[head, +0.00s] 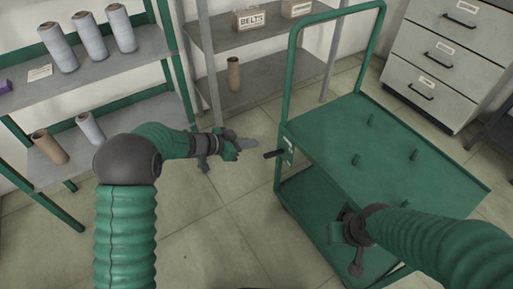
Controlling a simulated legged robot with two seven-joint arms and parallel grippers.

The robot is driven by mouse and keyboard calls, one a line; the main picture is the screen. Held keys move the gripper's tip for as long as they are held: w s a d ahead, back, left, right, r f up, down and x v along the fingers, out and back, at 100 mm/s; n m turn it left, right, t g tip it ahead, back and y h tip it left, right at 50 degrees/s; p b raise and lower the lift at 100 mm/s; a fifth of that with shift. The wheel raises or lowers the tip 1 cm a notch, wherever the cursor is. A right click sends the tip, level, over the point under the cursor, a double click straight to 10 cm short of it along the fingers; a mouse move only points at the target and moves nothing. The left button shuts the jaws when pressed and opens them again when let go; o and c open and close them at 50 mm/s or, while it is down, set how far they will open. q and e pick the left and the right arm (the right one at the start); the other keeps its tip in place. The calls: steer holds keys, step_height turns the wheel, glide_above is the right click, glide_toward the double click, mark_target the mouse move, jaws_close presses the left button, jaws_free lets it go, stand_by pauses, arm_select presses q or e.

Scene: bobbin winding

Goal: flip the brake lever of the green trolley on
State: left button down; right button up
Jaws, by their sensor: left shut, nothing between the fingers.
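The green trolley (400,140) stands at the centre right, with an upper deck, a lower shelf and a tall push handle. Its brake lever (273,154) is a short black bar that sticks out to the left from a small pale plate on the trolley's near left corner. My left gripper (246,144) is shut and empty, a little left of the lever's tip and apart from it. My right gripper (352,255) hangs over the trolley's near side; its fingers are dark and partly hidden by my arm, so I cannot tell their opening.
A green-framed shelf (95,66) with grey and brown bobbins stands at the left. A grey rack (255,85) with a BELTS box (248,19) is behind. A drawer cabinet (445,55) is at the back right. The tiled floor left of the trolley is clear.

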arm_select(q)
steer(key=b, duration=0.4)
glide_above(265, 154)
step_height(265, 154, down, 4)
steer(key=shift+d+f, duration=0.1)
steer(key=shift+f, duration=0.15)
step_height(265, 154, down, 3)
steer(key=shift+w+d+r+b, duration=0.1)
steer(key=shift+d+r+b, duration=0.1)
steer(key=shift+b, duration=0.7)
steer(key=shift+a+f, duration=0.2)
steer(key=shift+f, duration=0.15)
steer(key=shift+a+f+b, duration=0.15)
steer(key=shift+b, duration=0.2)
steer(key=shift+s, duration=0.2)
steer(key=shift+f, duration=0.1)
